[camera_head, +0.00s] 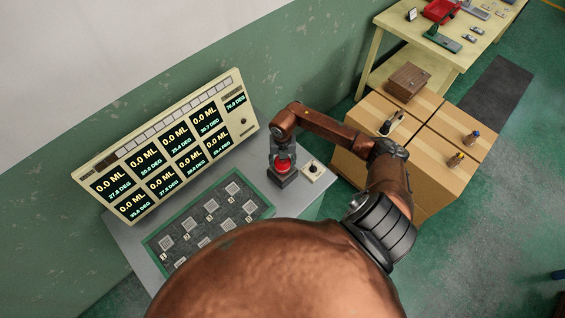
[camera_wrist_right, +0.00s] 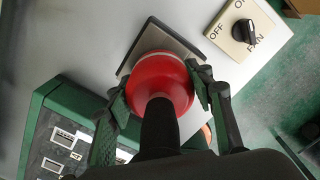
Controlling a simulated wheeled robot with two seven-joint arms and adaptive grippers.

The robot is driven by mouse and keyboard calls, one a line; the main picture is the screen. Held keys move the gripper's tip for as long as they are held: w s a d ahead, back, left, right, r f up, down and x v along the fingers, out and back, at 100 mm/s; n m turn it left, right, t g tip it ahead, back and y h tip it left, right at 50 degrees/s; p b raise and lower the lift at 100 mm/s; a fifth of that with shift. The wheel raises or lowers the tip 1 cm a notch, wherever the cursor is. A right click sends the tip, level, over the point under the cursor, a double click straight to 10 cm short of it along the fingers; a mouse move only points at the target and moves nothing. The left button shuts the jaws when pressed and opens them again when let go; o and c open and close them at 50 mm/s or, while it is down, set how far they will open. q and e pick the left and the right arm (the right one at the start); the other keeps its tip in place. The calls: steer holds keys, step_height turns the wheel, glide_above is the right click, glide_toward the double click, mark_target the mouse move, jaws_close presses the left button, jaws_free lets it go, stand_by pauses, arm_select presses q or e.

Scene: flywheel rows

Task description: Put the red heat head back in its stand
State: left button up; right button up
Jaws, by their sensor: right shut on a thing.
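The red heat head (camera_head: 283,167) is at the far right end of the grey bench, between the fingers of my right gripper (camera_head: 283,158). In the right wrist view the heat head (camera_wrist_right: 160,84) is a round red body with a black handle toward the camera. My right gripper (camera_wrist_right: 166,100) is shut on it, one finger on each side. The dark square stand (camera_head: 284,180) is directly below the head, and its corner shows behind the head in the wrist view (camera_wrist_right: 152,32). Whether the head touches the stand is hidden. My left gripper is not in view.
A fan switch box (camera_head: 313,171) stands just right of the stand. A green-framed panel (camera_head: 262,208) with numbered square pads lies to the left. A display board (camera_head: 170,146) stands behind it.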

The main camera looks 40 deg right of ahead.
steer(key=shift+w+f+b, duration=0.1)
steer(key=shift+f+b, duration=0.3)
steer(key=shift+f, duration=0.1)
steer(key=o, duration=1.4)
steer(key=shift+f, duration=0.15)
step_height(320, 180, up, 12)
steer(key=shift+r, duration=0.15)
